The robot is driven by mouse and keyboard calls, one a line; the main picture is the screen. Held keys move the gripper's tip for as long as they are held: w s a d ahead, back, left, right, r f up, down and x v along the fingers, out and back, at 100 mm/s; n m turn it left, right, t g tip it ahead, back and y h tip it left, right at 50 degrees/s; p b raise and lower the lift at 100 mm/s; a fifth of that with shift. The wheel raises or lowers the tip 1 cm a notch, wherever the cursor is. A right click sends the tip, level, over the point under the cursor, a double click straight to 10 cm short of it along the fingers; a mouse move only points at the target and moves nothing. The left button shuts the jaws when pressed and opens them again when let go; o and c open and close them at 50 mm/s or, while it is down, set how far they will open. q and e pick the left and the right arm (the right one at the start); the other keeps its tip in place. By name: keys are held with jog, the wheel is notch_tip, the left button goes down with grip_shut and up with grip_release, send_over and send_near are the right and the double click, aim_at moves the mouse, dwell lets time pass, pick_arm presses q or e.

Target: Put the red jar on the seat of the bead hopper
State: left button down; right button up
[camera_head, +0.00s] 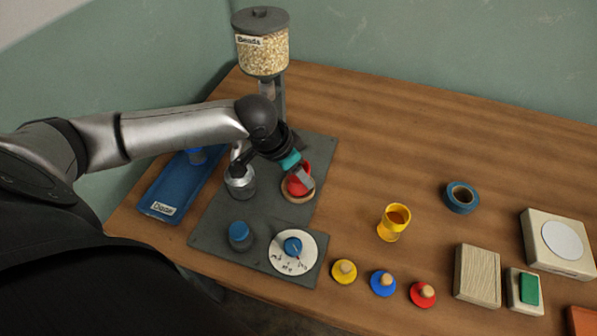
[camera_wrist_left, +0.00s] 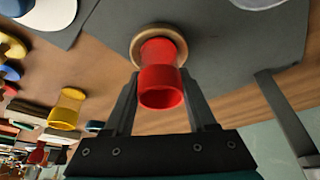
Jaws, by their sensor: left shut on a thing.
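The red jar (camera_head: 294,188) is waisted, like a small goblet drum. My left gripper (camera_head: 303,177) is shut on it. In the left wrist view, the fingers (camera_wrist_left: 161,84) stand on both sides of the red jar (camera_wrist_left: 160,88). The jar is over a round wooden ring (camera_head: 289,197) at the right edge of the dark mat; whether it touches the ring is unclear. The ring also shows behind the jar in the left wrist view (camera_wrist_left: 137,42). The bead hopper (camera_head: 262,45), a clear drum of beads, stands on a post at the back. My right gripper is not in view.
A metal cup (camera_head: 240,186), a blue-topped cylinder (camera_head: 240,236) and a white dial (camera_head: 306,249) are on the mat. A blue tray (camera_head: 164,193) lies left. The back right table is clear.

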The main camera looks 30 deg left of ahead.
pick_arm(q)
jog(key=shift+c, duration=1)
grip_release()
jog(key=shift+f, duration=0.15)
jog(key=shift+r, duration=0.3)
jog(key=p+v, duration=0.3)
jog(key=v, duration=0.8)
jog(key=shift+r, duration=0.4)
jog(key=shift+s, duration=0.15)
